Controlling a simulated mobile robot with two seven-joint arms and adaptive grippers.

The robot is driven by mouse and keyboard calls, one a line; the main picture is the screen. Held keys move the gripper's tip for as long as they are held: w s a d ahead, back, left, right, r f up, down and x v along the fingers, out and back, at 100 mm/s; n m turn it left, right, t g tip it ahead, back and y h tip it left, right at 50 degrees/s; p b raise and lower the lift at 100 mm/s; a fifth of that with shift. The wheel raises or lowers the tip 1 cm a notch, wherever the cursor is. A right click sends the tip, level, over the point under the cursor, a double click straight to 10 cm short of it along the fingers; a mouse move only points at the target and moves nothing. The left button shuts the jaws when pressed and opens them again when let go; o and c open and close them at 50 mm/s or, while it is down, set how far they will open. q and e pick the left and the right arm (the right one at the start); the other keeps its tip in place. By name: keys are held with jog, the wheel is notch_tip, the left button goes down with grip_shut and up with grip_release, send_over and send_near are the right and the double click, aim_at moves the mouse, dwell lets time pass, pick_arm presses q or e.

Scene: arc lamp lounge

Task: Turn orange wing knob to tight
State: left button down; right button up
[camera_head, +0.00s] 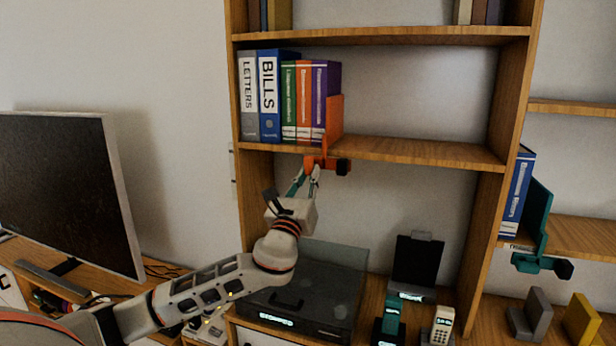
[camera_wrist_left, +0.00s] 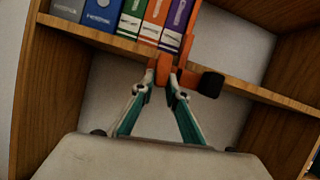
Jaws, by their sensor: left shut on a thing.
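An orange bookend (camera_head: 335,115) stands at the right end of a row of binders, and its orange clamp (camera_head: 325,162) wraps the shelf's front edge. In the left wrist view the clamp (camera_wrist_left: 190,75) reaches right to a black block (camera_wrist_left: 211,84). My left gripper (camera_head: 312,170) comes up from below. Its fingertips, seen in the left wrist view (camera_wrist_left: 166,76), are closed on a small orange part of the clamp under the shelf, which appears to be the wing knob (camera_wrist_left: 163,70). The fingers partly hide the knob, so its turn angle is unclear. My right gripper is out of view.
The wooden shelf (camera_head: 420,152) is just above my gripper. A dark glass-lidded machine (camera_head: 300,305) stands below my arm. A teal bookend clamp (camera_head: 540,263) hangs on the right shelf. A monitor (camera_head: 65,190) stands at left.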

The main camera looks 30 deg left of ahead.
pick_arm(q)
jog(key=n+y, duration=0.1)
jog(key=n, duration=0.1)
jog(key=n+g+y, duration=0.1)
jog(key=n, duration=0.2)
jog(key=shift+w+d, duration=0.1)
jog(key=shift+d, duration=0.3)
jog(key=shift+w+d+r+n+g+y, duration=0.15)
jog(key=shift+r+n+g+y, duration=0.55)
jog(key=shift+n, duration=1.85)
jog(key=shift+s+d+n+g+y, duration=0.15)
jog(key=shift+n+g, duration=1.15)
jog(key=shift+n, duration=1.3)
jog(key=shift+w+d+r+n+g+y, duration=0.25)
jog(key=shift+n+g, duration=0.75)
jog(key=shift+n, duration=1.55)
jog(key=shift+s+r, duration=0.1)
jog(key=c, duration=2)
grip_release()
jog(key=v, duration=0.7)
jog(key=shift+s+d, duration=0.15)
jog(key=shift+s, duration=0.05)
